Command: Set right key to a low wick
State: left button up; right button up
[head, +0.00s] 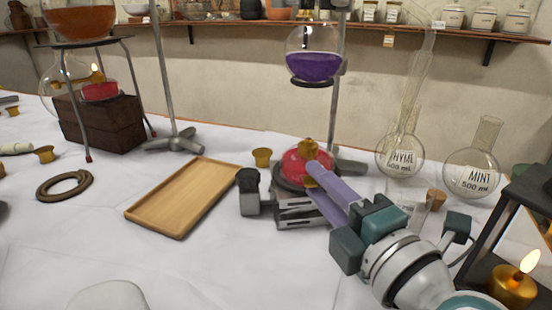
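A red burner (296,165) with a brass top (308,148) sits on a small metal jack (300,212) in the middle of the table; no flame shows on it. A round flask of purple liquid (314,66) hangs above it. My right gripper (311,179) reaches in from the lower right, its two purple fingers at the burner's near side. A bit of brass shows by the fingertips, likely the key; whether the fingers grip it is unclear. Another red burner (100,91), lit, stands on a dark wooden block (98,125) at the left. My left gripper is out of view.
A wooden tray (182,198) and a rope ring (64,186) lie left of the jack. Labelled glass flasks, one marked MINT (472,172), stand at the right. A lit brass lamp (514,287) is at the lower right.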

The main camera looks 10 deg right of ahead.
grip_shut()
dwell(0.4)
jog(key=shift+a+r+n+g+h+p, duration=0.15)
jog(key=shift+n+g+h+p, duration=0.5)
jog(key=shift+n+p, duration=1.5)
jog(key=shift+d+r+n+g+h+p, duration=0.15)
jog(key=shift+n+g+h+p, duration=0.85)
jog(key=shift+p, duration=1.95)
jog(key=shift+a+n+t+y, duration=0.1)
jog(key=shift+n+t+y, duration=0.25)
jog(key=shift+n, duration=0.1)
jog(key=shift+o, duration=1.3)
grip_release()
